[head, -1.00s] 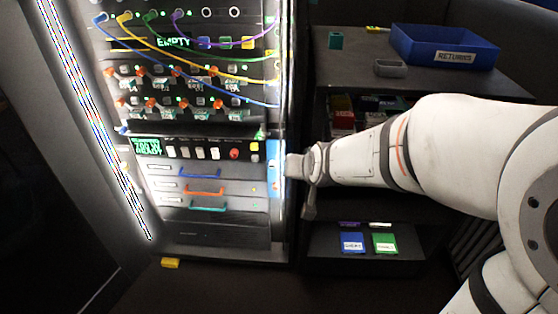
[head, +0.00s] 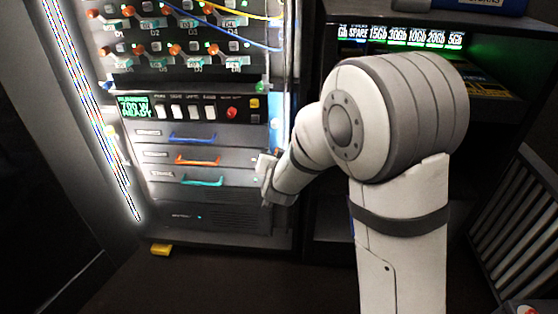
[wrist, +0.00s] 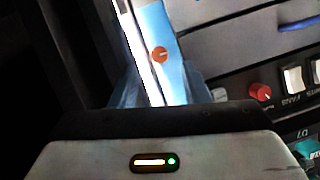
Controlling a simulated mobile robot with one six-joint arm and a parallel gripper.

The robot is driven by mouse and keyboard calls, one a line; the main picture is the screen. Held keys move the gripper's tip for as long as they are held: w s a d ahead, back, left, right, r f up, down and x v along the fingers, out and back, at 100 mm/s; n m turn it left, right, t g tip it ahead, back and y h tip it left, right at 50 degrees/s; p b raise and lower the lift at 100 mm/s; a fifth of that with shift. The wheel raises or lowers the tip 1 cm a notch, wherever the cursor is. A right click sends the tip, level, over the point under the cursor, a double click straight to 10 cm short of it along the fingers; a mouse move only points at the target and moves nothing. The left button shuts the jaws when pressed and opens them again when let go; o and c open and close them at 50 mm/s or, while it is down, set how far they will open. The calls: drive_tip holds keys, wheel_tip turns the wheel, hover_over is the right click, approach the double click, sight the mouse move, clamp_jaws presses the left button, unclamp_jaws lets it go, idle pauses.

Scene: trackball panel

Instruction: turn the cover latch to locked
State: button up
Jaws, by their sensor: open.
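The cover latch appears to be a small round orange knob (wrist: 160,54) with a pale mark, on a blue strip (wrist: 152,28) in the wrist view. The strip (head: 277,132) runs along the right edge of the rack in the head view, where my arm hides its lower part and the knob. My gripper (head: 266,180) is at the rack's right edge, beside the drawers. In the wrist view it is open, with the knob ahead of it, apart from its dark body. Its fingertips are hard to make out, and contact cannot be told.
Drawers with blue (head: 192,138), orange (head: 198,161) and teal (head: 202,181) handles fill the lower rack. A red knob (head: 232,113) and white switches (head: 177,112) sit above them. A yellow block (head: 161,250) lies on the floor. Shelves (head: 400,40) stand to the right.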

drive_tip(key=b+x, duration=0.1)
drive_tip(key=x, duration=0.3)
drive_tip(key=shift+c, duration=0.5)
